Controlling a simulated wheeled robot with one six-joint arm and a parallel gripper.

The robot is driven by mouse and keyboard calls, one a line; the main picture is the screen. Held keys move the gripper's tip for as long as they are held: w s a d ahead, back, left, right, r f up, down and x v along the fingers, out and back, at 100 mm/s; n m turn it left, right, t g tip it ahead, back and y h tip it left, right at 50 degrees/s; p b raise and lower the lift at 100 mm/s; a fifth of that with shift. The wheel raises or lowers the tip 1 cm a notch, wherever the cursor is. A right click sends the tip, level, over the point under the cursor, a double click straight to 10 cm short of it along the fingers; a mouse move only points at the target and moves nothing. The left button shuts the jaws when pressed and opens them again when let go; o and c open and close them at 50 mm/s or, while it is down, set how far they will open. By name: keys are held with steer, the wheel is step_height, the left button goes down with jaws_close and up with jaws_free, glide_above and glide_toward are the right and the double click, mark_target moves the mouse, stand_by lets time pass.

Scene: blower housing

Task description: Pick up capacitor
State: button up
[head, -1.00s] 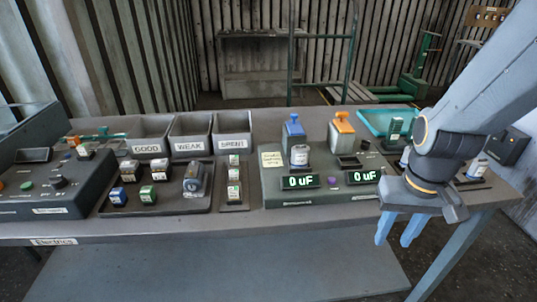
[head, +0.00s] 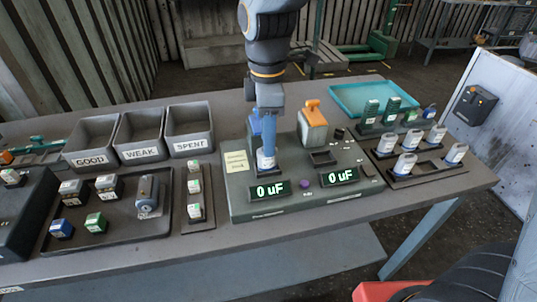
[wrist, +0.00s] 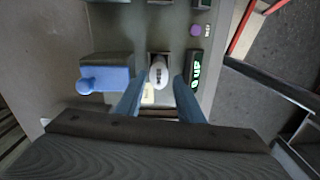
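A white capacitor (wrist: 158,74) stands in a socket of the green-grey tester, in front of the blue lever block (wrist: 105,79). In the head view the capacitor (head: 265,160) shows only in part below my gripper. My gripper (wrist: 160,85) has its two blue fingers apart, one on each side of the capacitor; I cannot tell whether they touch it. In the head view my gripper (head: 267,138) comes straight down over the socket. Several more white capacitors (head: 406,164) stand in a dark rack at the right.
The tester (head: 285,205) has two displays reading 0 uF, an orange lever block (head: 313,122) and an empty second socket (head: 323,157). Bins GOOD (head: 92,140), WEAK (head: 140,133) and SPENT (head: 190,128) stand at the left. A teal tray (head: 370,95) lies behind right.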

mark_target(267, 159)
steer(key=shift+a+f+p, duration=0.15)
steer(key=shift+f+p, duration=0.75)
steer(key=shift+f, duration=2)
steer(key=shift+c, duration=0.4)
steer(key=c, duration=0.6)
